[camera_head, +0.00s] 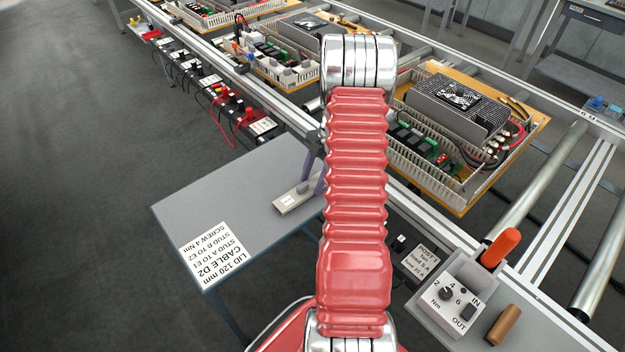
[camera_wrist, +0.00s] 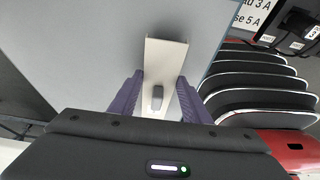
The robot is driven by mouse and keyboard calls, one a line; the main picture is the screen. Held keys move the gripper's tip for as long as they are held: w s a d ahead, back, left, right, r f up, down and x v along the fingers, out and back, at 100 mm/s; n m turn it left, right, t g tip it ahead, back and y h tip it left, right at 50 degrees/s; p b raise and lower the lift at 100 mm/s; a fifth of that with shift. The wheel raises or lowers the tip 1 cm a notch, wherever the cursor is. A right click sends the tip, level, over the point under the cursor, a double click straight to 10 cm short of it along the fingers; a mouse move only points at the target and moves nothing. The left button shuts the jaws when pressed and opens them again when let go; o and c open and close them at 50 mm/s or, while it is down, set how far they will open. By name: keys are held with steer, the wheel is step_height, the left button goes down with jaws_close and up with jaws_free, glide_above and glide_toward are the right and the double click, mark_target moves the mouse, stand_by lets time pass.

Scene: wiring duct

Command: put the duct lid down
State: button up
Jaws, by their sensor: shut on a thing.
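The duct lid (camera_head: 292,199) is a short pale grey strip with a small raised grip on it. It is at the grey side table, near the edge by the conveyor rail. In the wrist view the lid (camera_wrist: 165,62) runs away from me, with its small grey grip (camera_wrist: 157,97) between the purple fingers. My gripper (camera_wrist: 155,98) is shut on the lid. In the head view my gripper (camera_head: 312,180) is partly hidden behind my red arm. A dark shadow lies beside the lid; I cannot tell whether the lid touches the tabletop.
The grey table (camera_head: 235,190) is mostly bare, with a printed label (camera_head: 213,252) at its front left corner. Wired panels (camera_head: 455,125) stand on the conveyor to the right. A screwdriver holder (camera_head: 462,290) with an orange handle is at lower right.

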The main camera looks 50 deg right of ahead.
steer(key=shift+f, duration=0.35)
steer(key=o, duration=0.9)
steer(key=shift+o, duration=0.2)
steer(key=shift+r, duration=0.1)
steer(key=shift+d+r, duration=0.15)
steer(key=shift+r, duration=0.45)
steer(key=v, duration=1.1)
steer(key=shift+r, duration=0.15)
